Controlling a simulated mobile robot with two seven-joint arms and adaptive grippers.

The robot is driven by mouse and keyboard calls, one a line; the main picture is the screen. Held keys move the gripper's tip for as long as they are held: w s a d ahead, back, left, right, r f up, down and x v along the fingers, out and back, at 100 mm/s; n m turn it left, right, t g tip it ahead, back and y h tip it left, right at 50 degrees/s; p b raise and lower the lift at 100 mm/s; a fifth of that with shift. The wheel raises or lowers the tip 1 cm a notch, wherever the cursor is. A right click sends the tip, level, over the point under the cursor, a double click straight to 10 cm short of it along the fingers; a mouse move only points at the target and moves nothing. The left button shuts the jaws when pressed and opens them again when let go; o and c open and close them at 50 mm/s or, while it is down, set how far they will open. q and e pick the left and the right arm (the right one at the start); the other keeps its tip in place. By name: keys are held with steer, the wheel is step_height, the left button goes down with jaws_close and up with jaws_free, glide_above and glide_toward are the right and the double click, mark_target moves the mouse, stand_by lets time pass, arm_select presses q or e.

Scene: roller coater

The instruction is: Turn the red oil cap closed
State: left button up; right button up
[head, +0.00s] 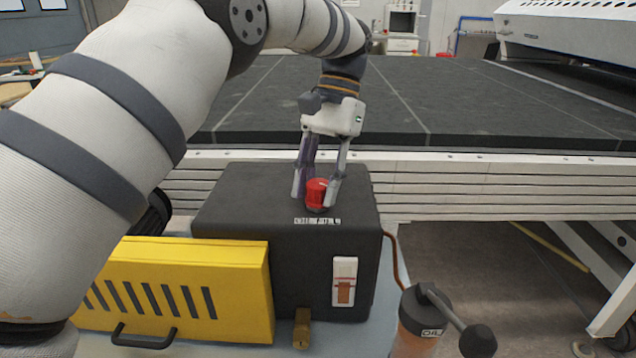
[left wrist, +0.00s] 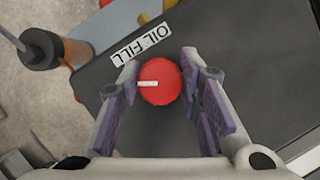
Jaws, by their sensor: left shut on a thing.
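The red oil cap (head: 316,193) sits on top of a dark grey box (head: 230,200), just behind the white OIL FILL label (head: 317,221). My left gripper (head: 317,198) reaches down from above and is shut on the cap, one finger on each side. In the left wrist view the round red cap (left wrist: 160,83) lies between the fingertips of my left gripper (left wrist: 160,82). A short white mark on the cap points toward the left finger in that view. The cap's underside is hidden. My right gripper is in neither view.
A yellow vented panel (head: 190,290) with a dark handle stands at the box's left front. A sight gauge (head: 344,282) and a brass fitting (head: 301,328) are on its front. An oil can (head: 420,320) stands to the right. A black flat bed (head: 420,100) lies behind.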

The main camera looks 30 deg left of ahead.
arm_select(q)
steer(key=m+y, duration=0.1)
steer(key=m, duration=0.2)
steer(key=shift+r+m+p, duration=0.1)
steer(key=shift+m+p, duration=0.2)
steer(key=shift+m, duration=0.1)
steer(key=m+t+y, duration=0.1)
steer(key=m, duration=0.2)
steer(key=shift+m+y+p, duration=0.3)
steer(key=shift+p, duration=0.05)
steer(key=shift+m+y, duration=0.4)
steer(key=shift+m, duration=0.7)
steer(key=shift+m+t+p, duration=0.35)
steer(key=shift+m+t, duration=0.15)
steer(key=shift+m, duration=0.5)
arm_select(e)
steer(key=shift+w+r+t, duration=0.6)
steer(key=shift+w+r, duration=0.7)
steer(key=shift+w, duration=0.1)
arm_select(q)
steer(key=shift+y, duration=0.3)
steer(key=o, duration=1.1)
steer(key=shift+o, duration=0.2)
